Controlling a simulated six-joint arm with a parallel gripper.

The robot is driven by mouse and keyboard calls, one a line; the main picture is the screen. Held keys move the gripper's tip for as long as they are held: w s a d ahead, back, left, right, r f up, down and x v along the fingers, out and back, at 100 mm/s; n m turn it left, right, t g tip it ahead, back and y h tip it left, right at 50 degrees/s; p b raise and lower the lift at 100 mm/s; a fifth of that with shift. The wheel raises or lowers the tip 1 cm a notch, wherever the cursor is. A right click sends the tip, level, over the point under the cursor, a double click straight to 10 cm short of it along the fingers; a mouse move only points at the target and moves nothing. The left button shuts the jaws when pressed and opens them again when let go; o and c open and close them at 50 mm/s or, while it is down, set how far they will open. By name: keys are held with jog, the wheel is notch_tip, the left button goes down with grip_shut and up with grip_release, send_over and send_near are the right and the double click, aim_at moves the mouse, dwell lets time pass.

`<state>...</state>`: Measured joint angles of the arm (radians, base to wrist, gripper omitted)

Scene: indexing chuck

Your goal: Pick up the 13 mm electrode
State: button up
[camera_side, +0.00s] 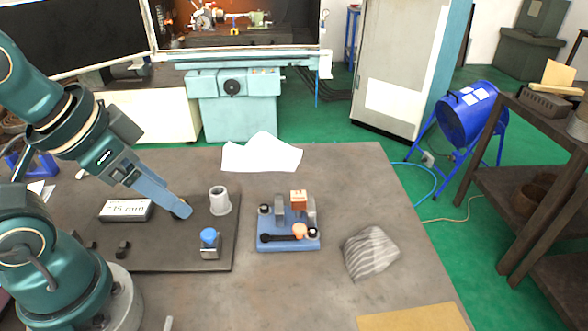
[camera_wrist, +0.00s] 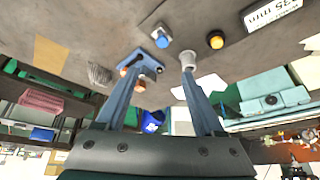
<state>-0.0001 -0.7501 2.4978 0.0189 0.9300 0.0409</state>
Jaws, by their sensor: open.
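My gripper (camera_side: 182,209) reaches down over the dark board at the left of the bench, its two long blue-grey fingers spread and empty in the wrist view (camera_wrist: 161,69). I cannot tell for sure which piece is the 13 mm electrode. A small amber-topped piece (camera_wrist: 216,40) sits on the board, mostly hidden behind my fingers in the side view. A blue-topped piece in a metal block (camera_side: 209,238) stands near the board's front right. A blue chuck fixture (camera_side: 288,240) holds a copper-coloured block (camera_side: 298,197) and has an orange knob on its lever.
A grey hollow cylinder (camera_side: 220,201) stands on the board (camera_side: 190,259) near its right edge. A display reading in mm (camera_side: 126,210) lies left of my fingers. A crumpled striped cloth (camera_side: 370,252) lies right of the fixture, white paper (camera_side: 262,153) behind.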

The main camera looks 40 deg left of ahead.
jog(key=w+a+r+m+g+y, duration=0.3)
jog(key=w+a+m+y, duration=0.15)
jog(key=a+m, duration=0.25)
jog(key=m+t+y, duration=0.6)
jog(key=m+y, duration=0.3)
jog(key=m, duration=0.5)
send_over(299, 203)
jog(key=s+a, duration=0.2)
jog(key=f, duration=0.6)
jog(key=shift+w+a+f, duration=0.15)
jog(key=shift+w+f, duration=0.05)
jog(key=shift+f, duration=0.15)
jog(key=d+f+m, duration=0.1)
jog(key=d+f+t, duration=0.1)
jog(key=f, duration=0.1)
jog(key=d+f+m+t, duration=0.1)
jog(key=d, duration=0.1)
jog(key=shift+s+f+m, duration=0.15)
jog(key=shift+s+m, duration=0.1)
jog(key=shift+m, duration=0.05)
jog(key=f+m, duration=0.1)
jog(key=s+d+f+m+t, duration=0.1)
jog(key=f, duration=0.1)
jog(key=s+d+f+t+h, duration=0.1)
jog(key=shift+d+f+m, duration=0.15)
jog(key=shift+m, duration=0.25)
jog(key=shift+x, duration=3.55)
jog(key=shift+d, duration=0.1)
